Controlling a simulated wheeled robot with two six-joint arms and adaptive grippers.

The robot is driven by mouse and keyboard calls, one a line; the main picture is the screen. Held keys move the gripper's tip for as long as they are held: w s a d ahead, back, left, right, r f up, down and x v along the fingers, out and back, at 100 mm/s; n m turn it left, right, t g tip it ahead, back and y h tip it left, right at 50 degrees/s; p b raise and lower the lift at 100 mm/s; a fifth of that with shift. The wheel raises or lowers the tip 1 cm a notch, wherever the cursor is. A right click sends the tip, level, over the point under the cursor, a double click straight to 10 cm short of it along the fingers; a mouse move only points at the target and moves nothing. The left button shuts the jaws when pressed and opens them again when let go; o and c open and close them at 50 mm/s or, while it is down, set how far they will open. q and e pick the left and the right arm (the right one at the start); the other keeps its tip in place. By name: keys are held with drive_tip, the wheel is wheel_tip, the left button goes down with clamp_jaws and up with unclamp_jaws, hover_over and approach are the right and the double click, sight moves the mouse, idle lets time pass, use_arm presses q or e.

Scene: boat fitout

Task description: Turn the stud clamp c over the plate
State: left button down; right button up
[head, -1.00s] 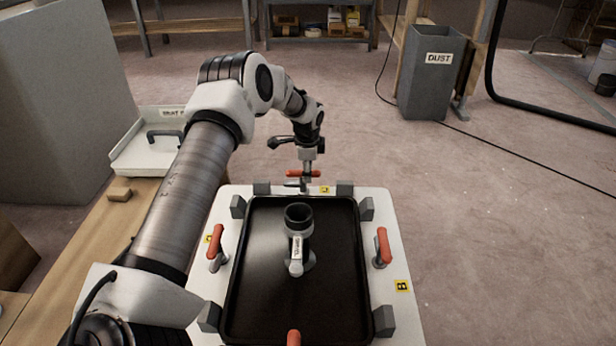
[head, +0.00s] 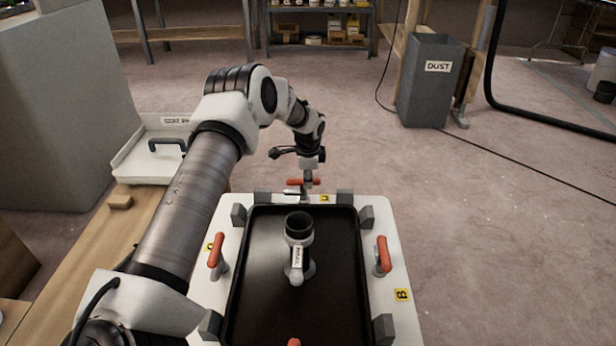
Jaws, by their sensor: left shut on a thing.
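The stud clamp at the far edge of the white board, taken as clamp c, has an orange-red handle (head: 294,182) lying crosswise, with its metal foot below. A small yellow label (head: 325,198), too small to read surely, is beside it. My left gripper (head: 308,180) points down and is shut on this handle. The fingers hide the handle's middle. The black plate (head: 262,300) lies on the white board (head: 398,270); the clamp stands just beyond its far rim. My right gripper is not in view.
Other orange-handled clamps stand at the plate's left (head: 216,250), right (head: 382,254) and near side (head: 294,342). Grey blocks (head: 366,216) surround the plate. A grey hose fitting (head: 299,245) stands on it. A white tray (head: 150,160) lies left, and a dust bin (head: 424,95) stands back right.

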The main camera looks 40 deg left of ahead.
use_arm(q)
drive_tip(key=n+p, duration=0.2)
drive_tip(key=p, duration=0.1)
drive_tip(key=n+p, duration=0.1)
drive_tip(key=p, duration=0.1)
drive_tip(key=shift+w+a+r+n+g, duration=0.15)
drive_tip(key=shift+w+r+n+g, duration=0.05)
drive_tip(key=shift+r+n+g, duration=0.1)
drive_tip(key=shift+a+f+n+p, duration=0.1)
drive_tip(key=shift+f+n+p, duration=0.05)
drive_tip(key=shift+n+p, duration=0.65)
drive_tip(key=shift+w+a+f+n+g+y, duration=0.15)
drive_tip(key=shift+n+g+y, duration=0.15)
drive_tip(key=shift+n, duration=1.6)
drive_tip(key=n, duration=0.1)
drive_tip(key=n+b, duration=0.1)
drive_tip(key=shift+a+f+n+g, duration=0.2)
drive_tip(key=shift+n+g, duration=0.2)
drive_tip(key=n+b, duration=0.2)
drive_tip(key=n, duration=0.1)
drive_tip(key=shift+a+g, duration=0.2)
drive_tip(key=shift+g, duration=0.1)
drive_tip(key=shift+a+n+b, duration=0.15)
drive_tip(key=shift+n+b, duration=1)
drive_tip(key=shift+n, duration=0.15)
drive_tip(key=shift+r, duration=0.15)
